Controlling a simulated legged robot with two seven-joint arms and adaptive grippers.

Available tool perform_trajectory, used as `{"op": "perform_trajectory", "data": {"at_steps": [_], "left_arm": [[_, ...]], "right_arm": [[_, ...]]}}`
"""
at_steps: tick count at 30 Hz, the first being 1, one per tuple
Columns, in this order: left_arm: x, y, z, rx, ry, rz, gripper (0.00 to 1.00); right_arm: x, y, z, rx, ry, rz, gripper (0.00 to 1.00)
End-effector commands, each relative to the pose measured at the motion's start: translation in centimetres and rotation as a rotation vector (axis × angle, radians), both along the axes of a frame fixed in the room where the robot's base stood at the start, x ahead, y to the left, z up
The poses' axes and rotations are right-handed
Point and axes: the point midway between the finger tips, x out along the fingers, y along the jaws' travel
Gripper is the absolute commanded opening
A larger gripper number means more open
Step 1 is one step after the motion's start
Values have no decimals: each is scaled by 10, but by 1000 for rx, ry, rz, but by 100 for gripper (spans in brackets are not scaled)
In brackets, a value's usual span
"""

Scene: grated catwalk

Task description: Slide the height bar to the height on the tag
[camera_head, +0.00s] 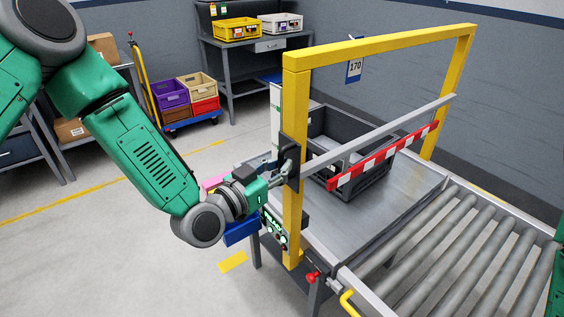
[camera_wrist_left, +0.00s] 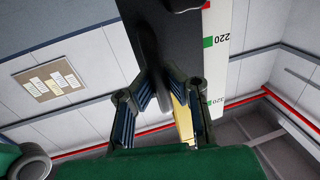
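The height bar (camera_head: 380,135) is a grey rail with a red-and-white striped strip, spanning the yellow gantry (camera_head: 292,100) above the table. A black carriage (camera_head: 291,165) joins it to the near post. My left gripper (camera_head: 283,166) is at this carriage; in the wrist view its fingers (camera_wrist_left: 163,85) close around a dark handle (camera_wrist_left: 152,118). The blue-and-white tag (camera_head: 354,70) on the far wall side reads 170. The exact bar reading is hidden. My right gripper is out of view.
A dark grey crate (camera_head: 345,185) stands on the metal table under the bar. A roller conveyor (camera_head: 455,250) adjoins at the right. A red knob (camera_head: 312,277) sticks out at the near edge.

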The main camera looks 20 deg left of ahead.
Motion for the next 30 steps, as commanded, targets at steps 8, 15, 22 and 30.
{"op": "perform_trajectory", "data": {"at_steps": [8, 15, 22, 30], "left_arm": [[-2, 1, -12, 1, 6, 1, 0], [-2, 1, -11, 0, 3, 1, 32], [-2, 0, -11, 0, 4, 0, 32], [-28, 13, -11, 0, 7, 0, 32]], "right_arm": [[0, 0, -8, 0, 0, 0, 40], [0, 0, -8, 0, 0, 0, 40], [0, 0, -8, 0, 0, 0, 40], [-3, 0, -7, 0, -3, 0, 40]]}}
